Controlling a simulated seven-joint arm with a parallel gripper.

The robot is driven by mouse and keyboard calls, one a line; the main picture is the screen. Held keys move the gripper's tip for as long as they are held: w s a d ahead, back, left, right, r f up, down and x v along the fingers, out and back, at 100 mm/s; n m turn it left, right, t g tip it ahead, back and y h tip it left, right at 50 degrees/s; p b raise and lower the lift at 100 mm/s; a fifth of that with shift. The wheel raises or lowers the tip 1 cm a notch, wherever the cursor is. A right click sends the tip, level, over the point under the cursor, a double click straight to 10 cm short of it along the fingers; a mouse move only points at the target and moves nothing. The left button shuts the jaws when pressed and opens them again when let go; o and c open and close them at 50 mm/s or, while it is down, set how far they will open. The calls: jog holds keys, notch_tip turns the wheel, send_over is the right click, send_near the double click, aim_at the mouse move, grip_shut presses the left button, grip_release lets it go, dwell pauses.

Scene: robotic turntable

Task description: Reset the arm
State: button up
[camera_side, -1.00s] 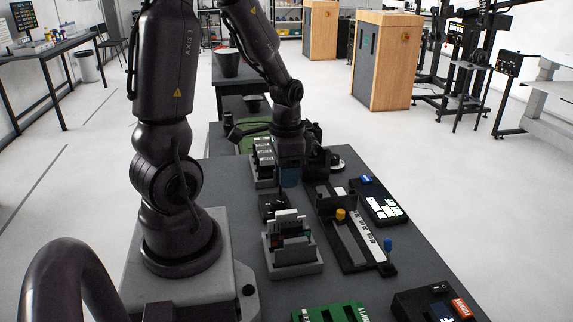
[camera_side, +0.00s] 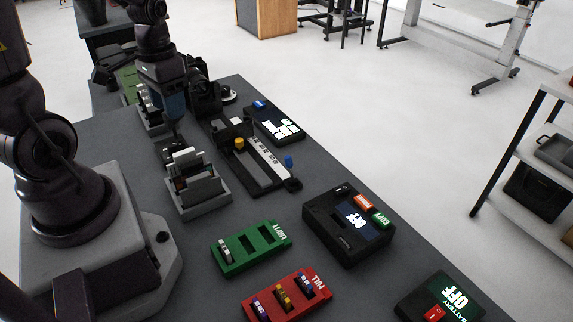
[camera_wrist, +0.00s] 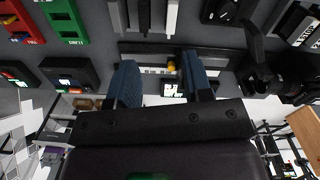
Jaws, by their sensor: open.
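My gripper (camera_side: 174,106) hangs over the table beyond the grey rack of upright plates, pointing down. It also shows in the wrist view (camera_wrist: 160,68), where the two blue fingers are spread apart with nothing between them. The grey rack (camera_side: 208,207) stands nearer the side camera than the gripper. The black slide fixture (camera_side: 262,187), with a yellow knob and a blue knob, is to the right of the gripper. The fingertips appear clear of things; their lowest part is hard to make out in the side view.
A green tray (camera_side: 229,269) and a red tray (camera_side: 262,314) lie at the front of the table. A black box (camera_side: 345,247) reading OFF stands beside them, and a battery box (camera_side: 420,297) sits front right. A keypad panel (camera_side: 262,113) lies at the far right edge.

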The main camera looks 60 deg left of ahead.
jog(key=d+r+m+t, duration=0.2)
jog(key=d+r+t, duration=0.3)
jog(key=d+r, duration=0.9)
jog(key=shift+r+m+t, duration=0.2)
jog(key=shift+m+t, duration=0.1)
jog(key=shift+t, duration=0.1)
